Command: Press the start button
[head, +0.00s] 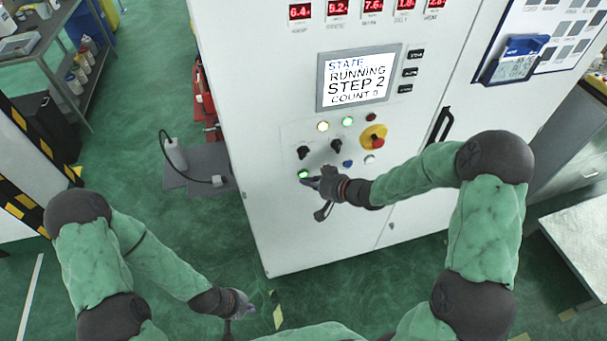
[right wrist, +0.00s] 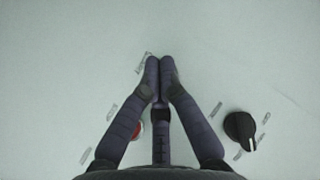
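A white control cabinet (head: 290,225) carries a panel of buttons and knobs. A lit green button (head: 304,174), likely the start button, sits at the panel's lower left; its label is too small to read. My right gripper (head: 309,181) is at this button, its tips right beside or against it; I cannot tell if they touch. In the right wrist view the gripper (right wrist: 159,62) has its fingertips together with nothing between them, and the green button is hidden. The screen (head: 358,78) reads "STATE RUNNING STEP 2". My left gripper (head: 241,305) hangs low over the floor, its fingers unclear.
A yellow-and-red emergency stop (head: 376,140), black knobs (head: 336,147) and a blue button (head: 347,164) are close by. A black knob (right wrist: 240,130) shows right of the fingers in the wrist view. A black door handle (head: 441,126) is further right. Green floor is open at left.

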